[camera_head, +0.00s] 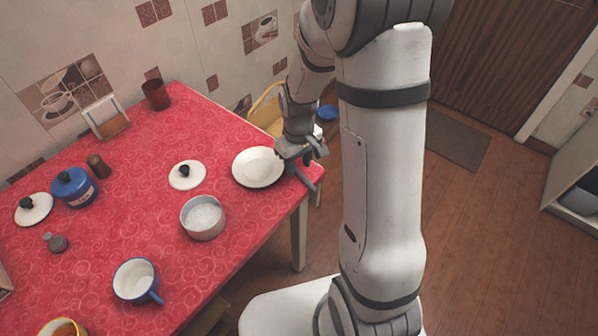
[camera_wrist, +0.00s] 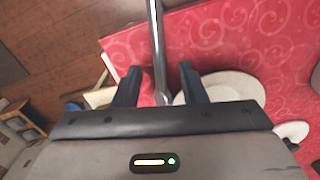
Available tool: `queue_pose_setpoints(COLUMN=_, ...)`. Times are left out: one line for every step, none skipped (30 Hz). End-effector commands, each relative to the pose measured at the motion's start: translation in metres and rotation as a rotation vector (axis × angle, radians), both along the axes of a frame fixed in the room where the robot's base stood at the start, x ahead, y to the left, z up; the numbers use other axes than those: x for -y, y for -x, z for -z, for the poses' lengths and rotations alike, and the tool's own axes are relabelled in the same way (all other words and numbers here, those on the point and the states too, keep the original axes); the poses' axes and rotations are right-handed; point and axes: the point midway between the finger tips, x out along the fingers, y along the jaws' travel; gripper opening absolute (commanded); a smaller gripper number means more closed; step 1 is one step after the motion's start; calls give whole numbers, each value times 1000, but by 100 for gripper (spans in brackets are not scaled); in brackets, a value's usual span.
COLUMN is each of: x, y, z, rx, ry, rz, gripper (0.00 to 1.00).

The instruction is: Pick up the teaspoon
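The teaspoon (camera_wrist: 158,45) is a long grey metal piece. In the wrist view it runs from the top of the picture down between my fingers, and its lower end is partly hidden by my gripper body. In the head view a grey strip by the table corner seems to be the teaspoon (camera_head: 304,179). My gripper (camera_wrist: 158,88) is open, with one dark finger on each side of the teaspoon and a visible gap to both. In the head view my gripper (camera_head: 302,157) is over the table's right edge, close beside the plate.
A white plate (camera_head: 257,167) lies just left of my gripper. A pot (camera_head: 202,218), a lid (camera_head: 187,175) and a blue-rimmed mug (camera_head: 136,280) stand farther left on the red table (camera_head: 150,205). A yellow chair (camera_head: 265,112) is behind the gripper.

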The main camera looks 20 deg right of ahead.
Motion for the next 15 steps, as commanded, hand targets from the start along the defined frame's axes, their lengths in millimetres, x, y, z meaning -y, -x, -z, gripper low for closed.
queue_pose_setpoints(x=0, y=1, z=8, rx=-3, ry=0, rz=0, gripper=38)
queue_pose_setpoints(x=0, y=1, z=12, rx=-3, ry=0, rz=1, gripper=38)
queue_pose_setpoints(x=0, y=0, z=15, rx=-1, ry=0, rz=1, gripper=38)
queue_pose_setpoints(x=0, y=0, z=17, rx=0, ry=0, rz=1, gripper=38)
queue_pose_setpoints(x=0, y=0, z=18, rx=0, ry=0, rz=1, gripper=38)
queue_pose_setpoints(x=1, y=0, z=19, rx=0, ry=0, rz=1, gripper=38)
queue_pose_setpoints(x=1, y=0, z=19, rx=1, ry=0, rz=1, gripper=38)
queue_pose_setpoints(x=1, y=0, z=19, rx=1, ry=0, rz=1, gripper=38)
queue_pose_setpoints(x=1, y=0, z=19, rx=1, ry=1, rz=2, gripper=38)
queue_pose_setpoints(x=1, y=0, z=19, rx=1, ry=1, rz=2, gripper=38)
queue_pose_setpoints(x=1, y=0, z=19, rx=1, ry=1, rz=2, gripper=38)
queue_pose_setpoints(x=1, y=0, z=19, rx=1, ry=0, rz=2, gripper=38)
queue_pose_setpoints(x=1, y=0, z=19, rx=1, ry=0, rz=2, gripper=36)
queue_pose_setpoints(x=1, y=0, z=19, rx=1, ry=0, rz=2, gripper=33)
queue_pose_setpoints(x=1, y=0, z=19, rx=1, ry=0, rz=2, gripper=30)
